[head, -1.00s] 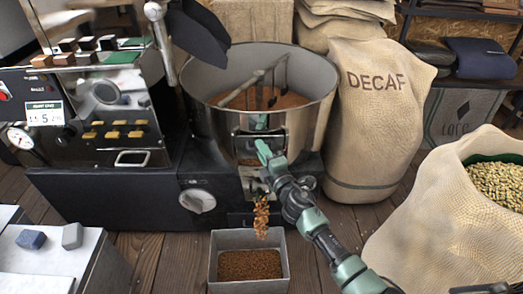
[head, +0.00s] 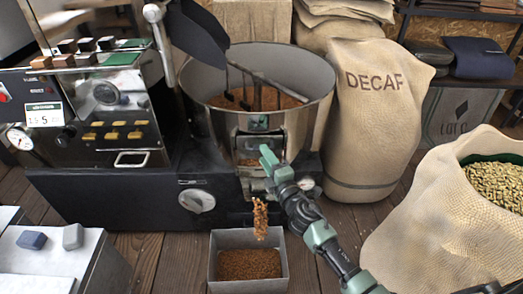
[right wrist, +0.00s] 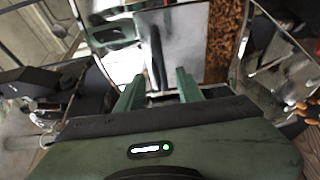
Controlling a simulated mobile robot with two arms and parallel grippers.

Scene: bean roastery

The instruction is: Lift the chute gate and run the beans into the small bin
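The roaster's cooling drum (head: 305,125) holds brown beans. A chute (head: 250,180) is on its front. Beans fall as a thin stream (head: 260,217) from the chute into the small grey bin (head: 250,282), which has a layer of beans (head: 249,264). My right gripper (head: 267,158) is at the chute gate. In the right wrist view its two green fingers (right wrist: 158,88) stand apart, with a dark bar (right wrist: 156,58) between them and gaps visible on both sides. The gate is largely hidden behind the gripper. My left gripper is not in view.
A burlap DECAF sack (head: 375,125) stands right of the drum. An open sack (head: 425,225) of pale beans is at the right. A control panel (head: 105,130) is at the left, above a light-topped bench (head: 45,265). Wooden floor (head: 165,255) is clear around the bin.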

